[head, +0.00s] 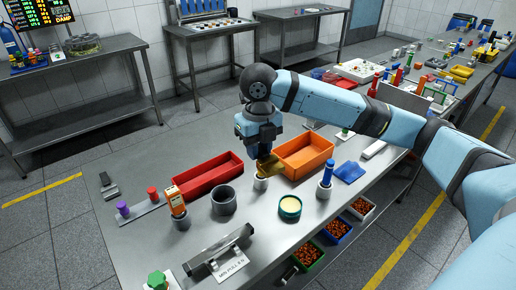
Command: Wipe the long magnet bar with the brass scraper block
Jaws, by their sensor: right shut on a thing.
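My right gripper (264,153) comes in from the right and points down over the middle of the table. It is shut on the brass scraper block (269,166), a gold-coloured piece held just above a white cup (260,183); whether block and cup touch I cannot tell. What looks like the long magnet bar (217,255), a dark grey bar, lies at the table's near edge behind a "MIN PULL 8 N" label. It is well in front of and left of my right gripper. My left gripper is not in view.
A red tray (207,176) and an orange tray (305,153) flank the gripper. A grey cup (223,201), a cream-topped round tub (290,207), and a holder with a blue handle (325,182) stand nearby. Bins of copper-coloured pieces (307,254) sit below the near-right edge.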

